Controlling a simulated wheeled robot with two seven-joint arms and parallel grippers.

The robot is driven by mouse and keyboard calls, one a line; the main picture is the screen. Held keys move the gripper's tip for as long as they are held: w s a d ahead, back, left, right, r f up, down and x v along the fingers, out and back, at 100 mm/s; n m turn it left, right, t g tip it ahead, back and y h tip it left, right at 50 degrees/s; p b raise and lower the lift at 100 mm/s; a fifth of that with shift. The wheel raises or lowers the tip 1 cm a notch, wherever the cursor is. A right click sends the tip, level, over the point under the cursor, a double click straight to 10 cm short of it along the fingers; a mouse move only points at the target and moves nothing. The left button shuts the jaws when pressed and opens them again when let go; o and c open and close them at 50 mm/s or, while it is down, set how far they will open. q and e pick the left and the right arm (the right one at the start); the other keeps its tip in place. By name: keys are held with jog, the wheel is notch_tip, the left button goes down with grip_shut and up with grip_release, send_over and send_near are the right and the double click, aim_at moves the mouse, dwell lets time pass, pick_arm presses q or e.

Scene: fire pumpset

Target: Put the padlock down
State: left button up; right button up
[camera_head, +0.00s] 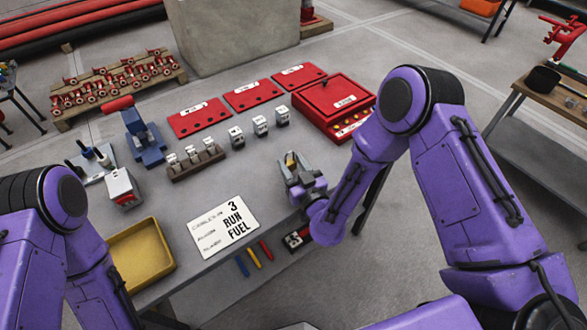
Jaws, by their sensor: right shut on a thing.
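My right gripper (291,167) is over the right part of the grey table (205,200), to the right of the paper card. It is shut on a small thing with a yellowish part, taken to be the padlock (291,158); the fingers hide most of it. I cannot tell whether the padlock touches the table top. My left arm comes in at the lower left, and its gripper is out of the picture.
Small grey-white blocks (260,126) stand in a row behind the right gripper. A red box (335,100) and red plates (253,94) lie farther back. A white card (223,226) and yellow tray (140,254) are at the front. Table between card and blocks is clear.

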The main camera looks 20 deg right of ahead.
notch_tip(320, 180, down, 2)
jog(key=shift+f, duration=0.1)
jog(key=o, duration=1.1)
jog(key=shift+f, duration=0.1)
jog(key=shift+o, duration=0.2)
jog(key=shift+r, duration=0.4)
jog(key=s+d+b, duration=0.2)
jog(key=s+b, duration=0.2)
jog(key=s, duration=0.8)
jog(key=shift+f+b, duration=0.2)
jog(key=shift+b, duration=0.2)
